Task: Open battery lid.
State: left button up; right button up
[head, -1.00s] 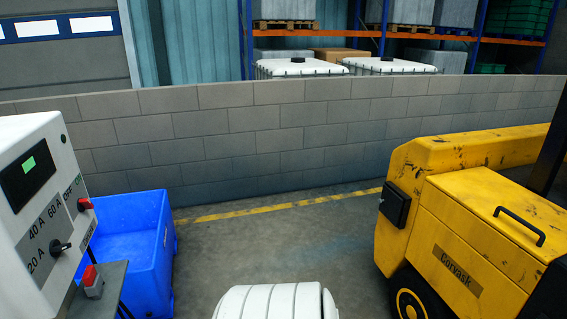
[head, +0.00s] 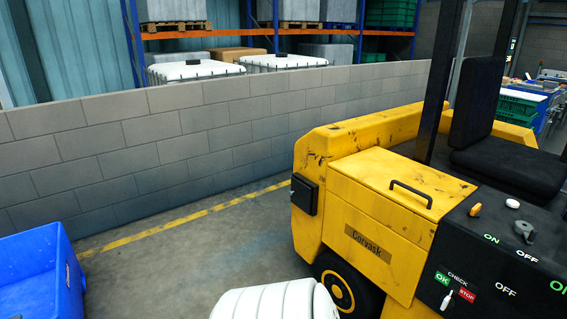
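A yellow forklift marked "Corvask" (head: 325,150) stands at the right of the head view. Its battery lid (head: 385,182) is a flat yellow cover on top of the side box, with a black handle (head: 411,194) on it. The lid is closed. Neither of my grippers is in view.
A black panel (head: 488,262) with knobs and ON, OFF, CHECK labels is on the forklift's near side, and a black seat (head: 505,160) is behind it. A blue bin (head: 62,275) is at the lower left. A grey block wall (head: 170,135) runs behind. Floor (head: 190,255) between bin and forklift is clear.

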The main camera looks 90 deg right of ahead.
aim_at(430, 193)
jog(key=z, duration=1.75)
